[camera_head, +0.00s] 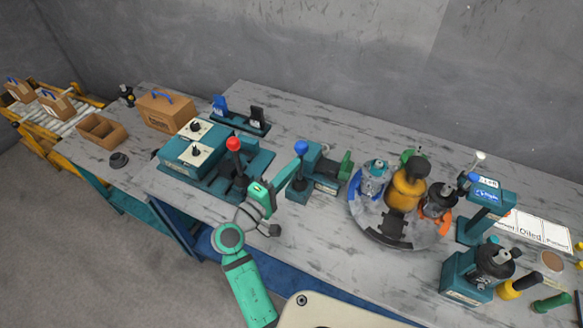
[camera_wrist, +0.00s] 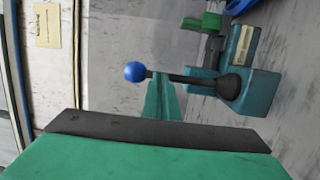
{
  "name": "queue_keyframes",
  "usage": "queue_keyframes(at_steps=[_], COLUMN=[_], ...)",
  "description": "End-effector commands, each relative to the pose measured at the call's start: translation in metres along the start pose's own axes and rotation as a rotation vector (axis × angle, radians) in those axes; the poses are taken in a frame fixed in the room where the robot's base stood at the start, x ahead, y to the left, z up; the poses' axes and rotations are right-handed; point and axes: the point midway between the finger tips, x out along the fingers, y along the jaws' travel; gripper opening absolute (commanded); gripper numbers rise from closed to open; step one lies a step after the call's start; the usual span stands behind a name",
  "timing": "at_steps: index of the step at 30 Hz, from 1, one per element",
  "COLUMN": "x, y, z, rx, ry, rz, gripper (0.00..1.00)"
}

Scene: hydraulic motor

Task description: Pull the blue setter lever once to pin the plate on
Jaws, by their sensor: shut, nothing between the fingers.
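The blue setter lever (camera_head: 301,148) stands up on a small teal machine (camera_head: 325,180) in the middle of the bench. In the wrist view, the lever's blue ball knob (camera_wrist: 135,71) is left of centre, and its dark shaft runs right to a black boot. My gripper (camera_head: 282,184) is shut and empty, just left of the lever in the head view. In the wrist view, its green fingertips (camera_wrist: 162,100) reach up to the shaft beside the knob; I cannot tell whether they touch it. I cannot make out the plate clearly.
A red-knobbed lever (camera_head: 234,144) stands on the teal press (camera_head: 200,155) to the left. A round turntable (camera_head: 368,228) with motor parts is to the right. A teal stand (camera_head: 485,205) and a fixture (camera_head: 465,278) are farther right. The bench front between them is mostly clear.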

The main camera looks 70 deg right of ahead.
Motion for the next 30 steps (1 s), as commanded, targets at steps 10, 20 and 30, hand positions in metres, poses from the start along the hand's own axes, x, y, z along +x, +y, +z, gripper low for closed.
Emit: queue_keyframes(at_steps=[10,20,30], x=[-0.066,-0.120,-0.134], y=[0.004,0.008,0.009], z=[0.002,0.003,0.004], rx=[-0.002,-0.002,-0.002], ry=[0.006,0.000,-0.001], rz=[-0.002,-0.002,-0.002], gripper=[0.00,0.00,0.00])
